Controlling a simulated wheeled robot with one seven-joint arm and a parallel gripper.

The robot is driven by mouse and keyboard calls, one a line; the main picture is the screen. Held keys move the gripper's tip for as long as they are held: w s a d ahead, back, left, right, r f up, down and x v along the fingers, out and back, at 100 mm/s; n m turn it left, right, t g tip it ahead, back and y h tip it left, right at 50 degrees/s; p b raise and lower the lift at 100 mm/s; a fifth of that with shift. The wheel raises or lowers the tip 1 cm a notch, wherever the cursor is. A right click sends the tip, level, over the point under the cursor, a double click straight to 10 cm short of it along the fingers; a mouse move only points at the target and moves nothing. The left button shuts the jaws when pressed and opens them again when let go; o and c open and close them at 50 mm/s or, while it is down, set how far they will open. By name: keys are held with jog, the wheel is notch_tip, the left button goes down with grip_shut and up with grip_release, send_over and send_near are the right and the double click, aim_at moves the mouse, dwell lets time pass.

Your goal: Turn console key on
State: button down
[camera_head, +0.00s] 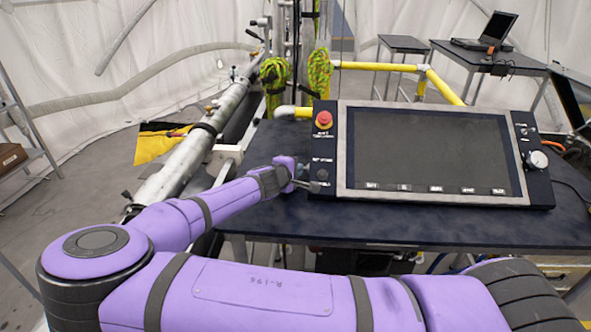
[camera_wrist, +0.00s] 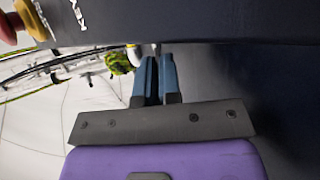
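The console (camera_head: 430,150) stands on the dark table, with a large grey screen in the middle. On its left panel, below the red emergency button (camera_head: 323,119), a small grey key knob (camera_head: 322,174) sits under a white label. My gripper (camera_head: 312,186) is at the lower left corner of this panel, just below and left of the knob. In the wrist view, the two blue fingers of my gripper (camera_wrist: 157,75) are close together with a narrow dark gap, tips at the panel edge. Whether they touch or hold the key is hidden.
The dark table (camera_head: 400,225) has free room in front of the console. A yellow pipe (camera_head: 380,67) runs behind it. A laptop (camera_head: 487,34) stands on a table at the back.

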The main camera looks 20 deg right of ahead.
jog(key=shift+d, duration=0.1)
jog(key=c, duration=1.3)
grip_release()
jog(key=v, duration=1)
jog(key=shift+s+a+r, duration=0.15)
jog(key=shift+s+a, duration=0.05)
jog(key=shift+a, duration=0.15)
